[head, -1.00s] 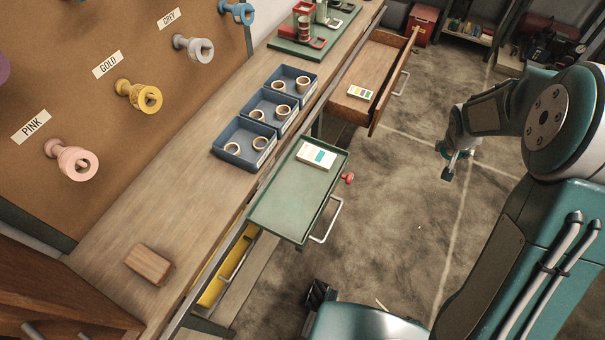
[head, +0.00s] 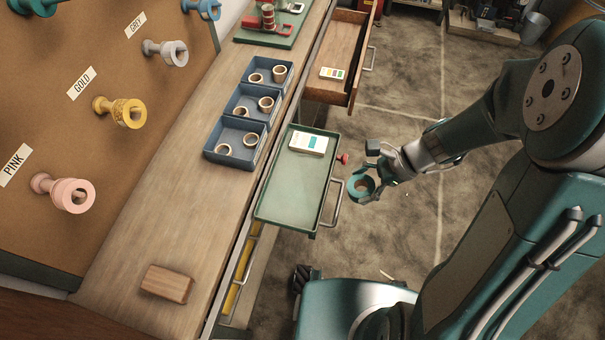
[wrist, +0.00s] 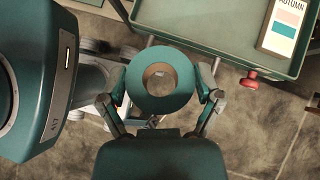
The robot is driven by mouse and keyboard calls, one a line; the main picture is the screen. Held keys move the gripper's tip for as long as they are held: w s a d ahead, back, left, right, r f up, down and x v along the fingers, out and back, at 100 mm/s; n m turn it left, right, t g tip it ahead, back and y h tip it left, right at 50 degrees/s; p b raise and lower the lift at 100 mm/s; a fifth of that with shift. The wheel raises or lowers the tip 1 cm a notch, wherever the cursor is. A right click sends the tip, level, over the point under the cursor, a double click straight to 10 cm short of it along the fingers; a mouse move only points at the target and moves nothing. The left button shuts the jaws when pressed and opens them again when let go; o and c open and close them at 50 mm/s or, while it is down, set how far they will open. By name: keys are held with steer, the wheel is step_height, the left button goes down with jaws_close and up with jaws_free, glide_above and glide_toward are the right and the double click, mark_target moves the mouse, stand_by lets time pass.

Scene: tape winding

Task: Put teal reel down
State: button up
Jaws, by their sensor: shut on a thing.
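The teal reel (head: 361,187) is held in my gripper (head: 369,183), to the right of the green pull-out tray (head: 289,199) and beside its handle, over the floor side. In the wrist view the teal reel (wrist: 161,82) sits between the two fingers of my gripper (wrist: 160,100), its round open core facing the camera. The fingers are shut on its left and right sides. The tray holds one card with a teal patch (head: 308,143) near its far end; the rest of the tray is bare.
Blue bins (head: 236,142) with small rolls stand on the bench (head: 190,215) left of the tray. A wooden block (head: 167,284) lies on the bench. A wooden drawer (head: 330,88) stands open beyond the tray. A red knob (head: 343,159) sticks out from the tray's side.

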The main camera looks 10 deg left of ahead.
steer(key=s+a+r+m+t+y, duration=0.1)
steer(key=a+r+m+t+y, duration=0.1)
steer(key=a+r, duration=0.15)
glide_above(284, 173)
steer(key=d, duration=0.5)
steer(key=shift+m+y, duration=0.3)
steer(key=f, duration=0.9)
steer(key=shift+s+d+f, duration=0.1)
steer(key=shift+s+d, duration=0.05)
steer(key=shift+s, duration=0.05)
steer(key=shift+w+a+f, duration=0.15)
steer(key=shift+a+f, duration=0.1)
steer(key=shift+f, duration=0.8)
steer(key=shift+w+a+f, duration=0.1)
steer(key=shift+a+f, duration=0.1)
steer(key=shift+f, duration=0.8)
steer(key=o, duration=0.8)
steer(key=shift+d, duration=0.1)
steer(key=v, duration=1.2)
steer(key=shift+s, duration=0.15)
steer(key=shift+r, duration=0.1)
